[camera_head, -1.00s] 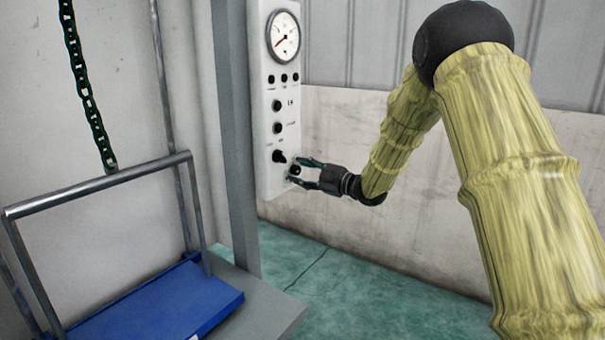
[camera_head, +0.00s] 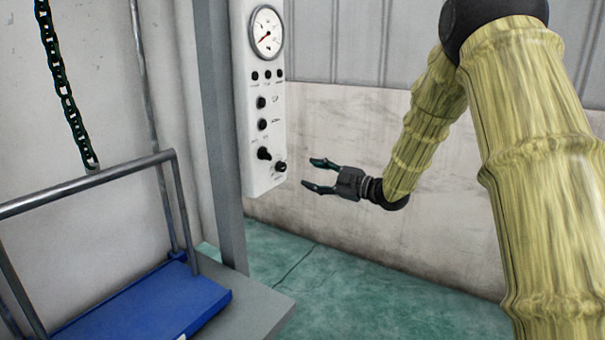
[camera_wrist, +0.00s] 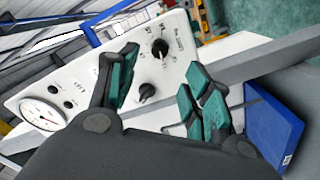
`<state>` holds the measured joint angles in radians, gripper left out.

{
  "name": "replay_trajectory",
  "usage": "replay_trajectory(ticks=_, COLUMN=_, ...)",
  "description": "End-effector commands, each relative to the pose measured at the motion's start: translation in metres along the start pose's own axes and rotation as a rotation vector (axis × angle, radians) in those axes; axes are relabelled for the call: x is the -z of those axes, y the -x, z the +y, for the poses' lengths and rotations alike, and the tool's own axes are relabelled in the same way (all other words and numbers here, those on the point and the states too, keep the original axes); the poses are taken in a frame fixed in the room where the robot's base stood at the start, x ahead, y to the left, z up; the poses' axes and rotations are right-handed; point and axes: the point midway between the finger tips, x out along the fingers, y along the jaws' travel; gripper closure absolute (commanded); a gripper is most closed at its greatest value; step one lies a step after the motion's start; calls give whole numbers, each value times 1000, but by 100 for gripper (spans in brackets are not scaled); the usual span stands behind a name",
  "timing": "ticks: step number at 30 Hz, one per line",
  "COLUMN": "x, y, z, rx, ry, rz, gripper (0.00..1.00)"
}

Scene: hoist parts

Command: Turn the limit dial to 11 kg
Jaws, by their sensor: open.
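The white control panel (camera_head: 262,90) carries a lower right black knob (camera_head: 280,167), which looks like the limit dial. In the wrist view this dial (camera_wrist: 160,48) has marks around it and a small label beside it, too blurred to read with certainty. Another black knob (camera_head: 264,153) sits just up and left of it and also shows in the wrist view (camera_wrist: 147,91). My gripper (camera_head: 312,175) is open and empty, to the right of the dial and apart from it. In the wrist view the fingers (camera_wrist: 162,78) spread in front of the panel, with both knobs visible between them.
A round gauge (camera_head: 267,32) tops the panel, with small buttons and two more knobs below it. A grey post (camera_head: 212,130) stands left of the panel. A blue platform (camera_head: 150,308) with a metal rail and a hanging chain (camera_head: 60,80) are at left. Floor below the gripper is clear.

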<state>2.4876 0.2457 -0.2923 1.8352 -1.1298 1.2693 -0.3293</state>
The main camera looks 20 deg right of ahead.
Motion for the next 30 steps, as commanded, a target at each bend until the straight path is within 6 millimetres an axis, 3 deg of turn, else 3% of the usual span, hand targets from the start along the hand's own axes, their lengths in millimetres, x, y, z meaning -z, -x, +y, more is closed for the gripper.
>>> replay_trajectory(ticks=7, x=-1, y=20, z=0, rx=0, ry=-1, rz=-2, gripper=50)
replay_trajectory(ticks=23, x=-1, y=22, z=-1, rx=0, ry=-2, rz=-2, gripper=50)
replay_trajectory(ticks=26, x=-7, y=21, z=-11, rx=3, ry=-24, rz=-18, gripper=50)
replay_trajectory(ticks=30, x=-31, y=16, z=-56, rx=9, ry=-123, rz=-93, gripper=50)
